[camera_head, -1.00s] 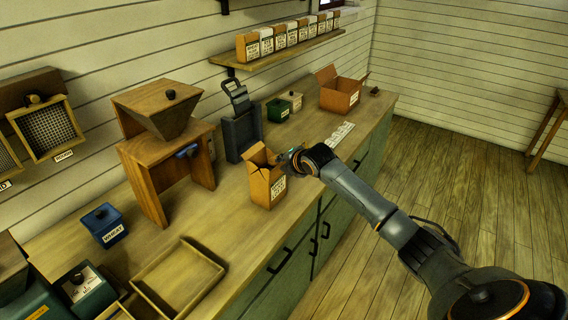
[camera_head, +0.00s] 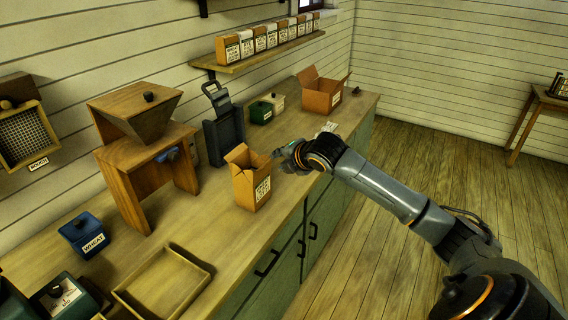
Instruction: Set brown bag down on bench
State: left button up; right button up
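The brown bag (camera_head: 250,186), an open-topped orange-brown paper bag with a white label, stands upright on the wooden bench (camera_head: 223,226) near its front edge. My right gripper (camera_head: 281,157) is just right of the bag's upper part, with a narrow gap between them. Its fingers look spread and nothing shows between them, though they are small in this view. My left gripper is not in view.
A wooden hopper stand (camera_head: 150,165) and a dark upright scoop-like device (camera_head: 224,136) stand behind the bag. A shallow wooden tray (camera_head: 205,283), a blue wheat box (camera_head: 84,236) and an open carton (camera_head: 320,97) are also on the bench. A shelf (camera_head: 262,59) holds several bags.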

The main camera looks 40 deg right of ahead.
jog(key=shift+v, duration=0.85)
jog(key=shift+f, duration=0.1)
notch_tip(320, 180, down, 22)
jog(key=s+d+m+g, duration=0.2)
jog(key=d+m, duration=0.1)
jog(key=m, duration=0.4)
jog(key=s+a+f+m+g, duration=0.25)
jog(key=s+f, duration=0.35)
jog(key=f, duration=0.5)
jog(key=s+a+f+m+g, duration=0.1)
jog(key=s+f+m, duration=0.2)
jog(key=s+f, duration=0.6)
jog(key=s+a+f+m+g, duration=0.1)
jog(key=s+a+f, duration=0.5)
jog(key=s, duration=0.5)
jog(key=s+a+f+m+g, duration=0.2)
jog(key=s+a+f, duration=0.4)
jog(key=s, duration=0.6)
jog(key=s+a+f+m+g+y, duration=0.1)
jog(key=s+a+f+m, duration=0.1)
jog(key=s+a+f, duration=0.4)
jog(key=s+f, duration=0.3)
jog(key=s, duration=0.2)
jog(key=shift+s+f, duration=0.25)
jog(key=shift+s, duration=0.1)
